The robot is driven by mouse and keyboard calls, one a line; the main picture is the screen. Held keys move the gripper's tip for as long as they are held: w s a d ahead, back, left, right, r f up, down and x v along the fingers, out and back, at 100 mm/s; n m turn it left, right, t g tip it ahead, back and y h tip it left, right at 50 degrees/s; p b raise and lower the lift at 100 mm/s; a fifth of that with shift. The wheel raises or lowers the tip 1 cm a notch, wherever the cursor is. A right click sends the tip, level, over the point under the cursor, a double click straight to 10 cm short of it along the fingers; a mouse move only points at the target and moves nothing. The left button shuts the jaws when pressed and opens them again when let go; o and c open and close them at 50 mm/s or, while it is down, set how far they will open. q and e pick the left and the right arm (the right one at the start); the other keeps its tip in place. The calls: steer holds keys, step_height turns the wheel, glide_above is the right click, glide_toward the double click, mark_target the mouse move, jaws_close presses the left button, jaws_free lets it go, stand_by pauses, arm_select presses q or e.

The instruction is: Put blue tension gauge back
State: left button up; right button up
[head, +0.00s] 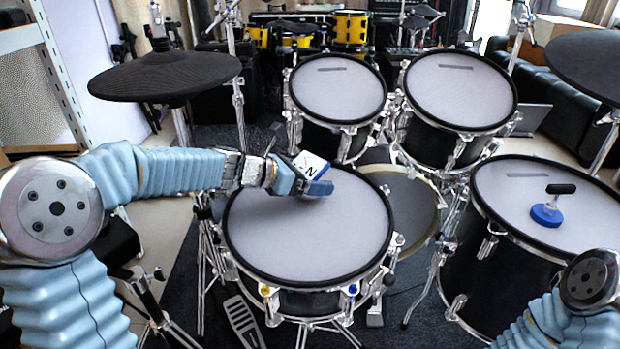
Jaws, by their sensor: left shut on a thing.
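My left gripper (291,180) reaches in from the left over the near-centre drum. It is shut on a small white and blue block-like thing (312,166) with dark and red markings, at the far left part of that drum's head. I cannot tell whether this thing touches the drumhead. A blue round-based device (546,215) with a clear stem and a black handle stands upright on the right drum, far from the left gripper. My right arm shows at the bottom right, but its gripper is out of view.
The near-centre drum (320,235) and the right drum (510,205) have wide bare heads. Two raised toms (338,92) stand behind. Dark cymbal pads (165,75) overhang at left and upper right (590,62). Chrome stands and a pedal (243,320) crowd below.

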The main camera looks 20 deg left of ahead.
arm_select(q)
steer(key=shift+f+b, duration=0.55)
steer(key=shift+b, duration=0.05)
steer(key=o, duration=1.3)
steer(key=shift+c, duration=0.2)
steer(key=shift+r+p, duration=0.75)
steer(key=shift+p, duration=0.05)
steer(key=p+v, duration=0.1)
steer(key=v, duration=1.1)
steer(key=shift+f, duration=0.2)
steer(key=shift+s, duration=0.1)
